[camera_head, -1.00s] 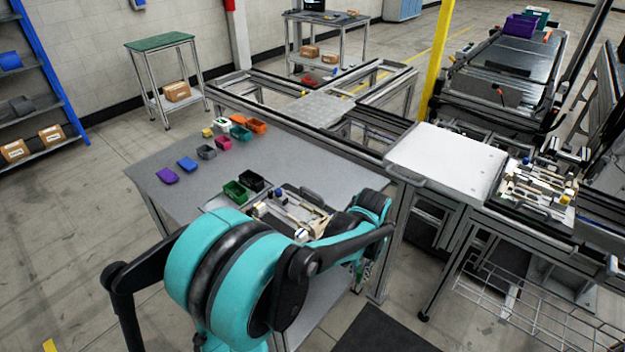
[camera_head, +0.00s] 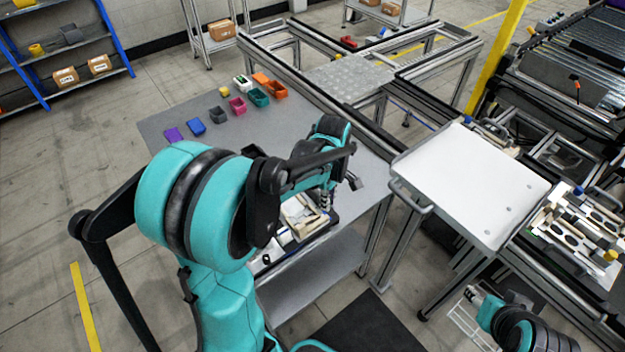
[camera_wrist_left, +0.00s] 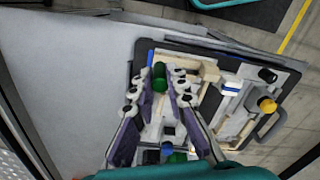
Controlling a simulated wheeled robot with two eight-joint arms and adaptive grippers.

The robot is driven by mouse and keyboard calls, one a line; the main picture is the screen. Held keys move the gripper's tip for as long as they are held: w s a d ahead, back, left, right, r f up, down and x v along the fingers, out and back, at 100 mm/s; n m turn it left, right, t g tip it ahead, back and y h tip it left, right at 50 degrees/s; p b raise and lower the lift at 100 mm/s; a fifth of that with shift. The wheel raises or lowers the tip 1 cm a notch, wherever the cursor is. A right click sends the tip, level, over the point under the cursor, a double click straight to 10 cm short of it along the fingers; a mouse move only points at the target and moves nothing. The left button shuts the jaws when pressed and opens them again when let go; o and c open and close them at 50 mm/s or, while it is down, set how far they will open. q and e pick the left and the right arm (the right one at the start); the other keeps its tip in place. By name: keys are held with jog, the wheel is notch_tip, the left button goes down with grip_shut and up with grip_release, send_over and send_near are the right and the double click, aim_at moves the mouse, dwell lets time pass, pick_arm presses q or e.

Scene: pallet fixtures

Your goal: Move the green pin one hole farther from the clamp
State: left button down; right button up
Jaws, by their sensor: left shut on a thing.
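The green pin (camera_wrist_left: 160,77) stands between the fingertips of my left gripper (camera_wrist_left: 165,80) in the left wrist view. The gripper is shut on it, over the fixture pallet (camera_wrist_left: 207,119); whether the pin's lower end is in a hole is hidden. In the head view my left gripper (camera_head: 326,199) is small, at the pallet (camera_head: 300,213) on the grey table, partly behind my arm. I cannot clearly make out the clamp or the row of holes. My right arm's end (camera_head: 474,294) shows at the lower right, too small to read its fingers.
The pallet also carries a yellow knob (camera_wrist_left: 266,104), a white and blue block (camera_wrist_left: 232,88) and a black cylinder (camera_wrist_left: 267,75). Several coloured bins, including a magenta one (camera_head: 237,105), stand at the table's back. A white tray (camera_head: 470,185) lies to the right.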

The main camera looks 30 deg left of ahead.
pick_arm(q)
jog(key=s+a+r+n+p, duration=0.15)
jog(key=a+r+n, duration=0.3)
jog(key=n, duration=0.85)
jog(key=f+b, duration=0.1)
jog(key=f, duration=0.1)
jog(key=f+b, duration=0.2)
jog(key=f, duration=0.1)
jog(key=f+b, duration=0.2)
jog(key=f, duration=0.1)
jog(key=shift+w+f, duration=0.25)
jog(key=shift+w, duration=0.05)
jog(key=shift+f, duration=0.15)
jog(key=shift+f+b, duration=0.75)
jog(key=shift+f, duration=0.1)
jog(key=c, duration=1.4)
grip_release()
jog(key=shift+c, duration=0.2)
jog(key=shift+r, duration=0.1)
notch_tip(320, 180, up, 12)
